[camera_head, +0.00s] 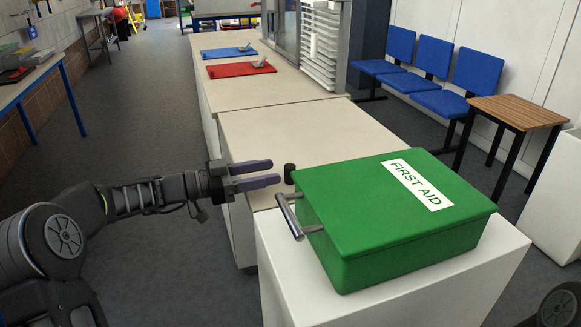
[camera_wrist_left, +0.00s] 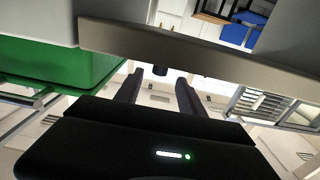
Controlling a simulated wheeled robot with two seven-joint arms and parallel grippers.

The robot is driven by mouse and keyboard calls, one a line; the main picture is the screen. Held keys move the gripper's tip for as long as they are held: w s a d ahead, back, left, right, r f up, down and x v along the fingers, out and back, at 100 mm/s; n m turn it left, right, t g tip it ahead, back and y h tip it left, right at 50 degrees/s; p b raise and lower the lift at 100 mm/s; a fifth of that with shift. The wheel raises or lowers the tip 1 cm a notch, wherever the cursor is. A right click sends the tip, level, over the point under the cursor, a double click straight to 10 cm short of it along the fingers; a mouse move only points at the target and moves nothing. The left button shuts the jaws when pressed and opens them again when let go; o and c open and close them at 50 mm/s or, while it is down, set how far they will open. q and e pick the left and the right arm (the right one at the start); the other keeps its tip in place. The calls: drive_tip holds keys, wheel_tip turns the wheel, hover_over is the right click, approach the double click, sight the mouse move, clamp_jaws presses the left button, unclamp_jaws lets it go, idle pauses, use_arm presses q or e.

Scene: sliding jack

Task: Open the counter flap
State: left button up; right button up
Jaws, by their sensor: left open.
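The counter flap (camera_head: 265,130) is the beige counter section in the middle, lying flat, level with the counter behind it. A short black knob (camera_head: 290,173) shows at its near left part, close to the green box. My left gripper (camera_head: 275,173) is open and empty at the flap's left edge, its fingers pointing right toward the knob. Whether it touches the knob cannot be told. In the left wrist view the two fingers (camera_wrist_left: 160,88) are apart, with the flap's edge (camera_wrist_left: 200,52) crossing above them. My right gripper is not in view.
A green first aid box (camera_head: 400,220) with a metal handle (camera_head: 290,216) stands on a white block (camera_head: 430,295) in front of the flap. Red (camera_head: 240,69) and blue (camera_head: 228,52) clipboards lie on the far counter. The floor to the left is clear.

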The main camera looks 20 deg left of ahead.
sight(290, 166)
use_arm(q)
drive_tip(key=p+x, duration=0.1)
drive_tip(key=x, duration=0.5)
drive_tip(key=shift+w+d, duration=0.1)
drive_tip(key=shift+w, duration=0.05)
clamp_jaws()
idle(1.3)
